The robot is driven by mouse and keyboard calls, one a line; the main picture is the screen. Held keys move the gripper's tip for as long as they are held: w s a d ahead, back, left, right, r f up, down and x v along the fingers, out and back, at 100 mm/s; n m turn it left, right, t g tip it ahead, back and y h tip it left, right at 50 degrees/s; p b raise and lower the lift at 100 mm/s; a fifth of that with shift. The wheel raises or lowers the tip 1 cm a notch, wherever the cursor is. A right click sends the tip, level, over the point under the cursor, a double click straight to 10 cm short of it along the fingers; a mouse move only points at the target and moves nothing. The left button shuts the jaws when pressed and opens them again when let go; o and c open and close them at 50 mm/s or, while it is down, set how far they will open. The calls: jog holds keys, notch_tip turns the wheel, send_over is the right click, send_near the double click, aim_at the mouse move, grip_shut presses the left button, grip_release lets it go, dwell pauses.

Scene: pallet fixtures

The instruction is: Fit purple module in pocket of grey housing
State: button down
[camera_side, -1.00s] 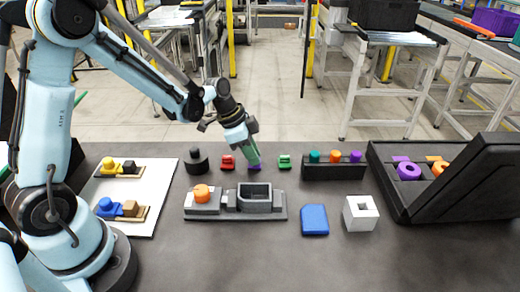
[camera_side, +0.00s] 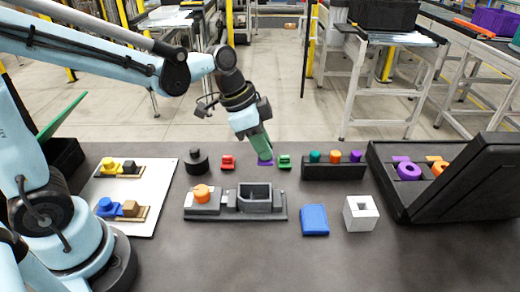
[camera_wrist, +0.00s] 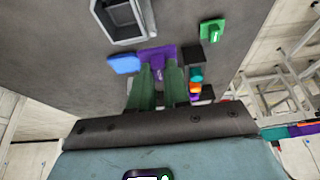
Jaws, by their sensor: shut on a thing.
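My gripper (camera_side: 264,158) is shut on the purple module (camera_side: 266,163), which shows as a small purple edge below the green fingers. In the wrist view the purple module (camera_wrist: 157,55) sits between the two green fingertips (camera_wrist: 158,75). The module appears raised a little above the table, behind the housing. The grey housing (camera_side: 276,210) stands at the middle of the table, with an open, empty pocket at its right part and an orange knob (camera_side: 202,193) at its left. The pocket's rim also shows at the top of the wrist view (camera_wrist: 120,22).
A red part (camera_side: 228,162) and a green part (camera_side: 285,161) stand either side of my gripper. A dark rack (camera_side: 334,172) with coloured pegs is to the right. A blue block (camera_side: 314,219) and a white cube (camera_side: 361,213) stand right of the housing. An open black case (camera_side: 440,195) is further right.

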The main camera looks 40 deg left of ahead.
aim_at(258, 185)
jog(key=shift+s+d+r, duration=0.45)
jog(key=shift+d, duration=0.25)
jog(key=shift+s+d+f, duration=0.15)
jog(key=shift+s+f, duration=0.35)
jog(key=shift+f, duration=0.55)
jog(key=shift+s+d+f, duration=0.2)
jog(key=shift+s+f, duration=0.3)
jog(key=shift+f, duration=0.5)
jog(key=shift+s+d+f, duration=0.15)
jog(key=shift+s+f, duration=0.35)
jog(key=shift+f, duration=0.55)
jog(key=shift+f, duration=0.9)
jog(key=c, duration=1.1)
grip_release()
jog(key=shift+c, duration=0.9)
jog(key=shift+r, duration=0.1)
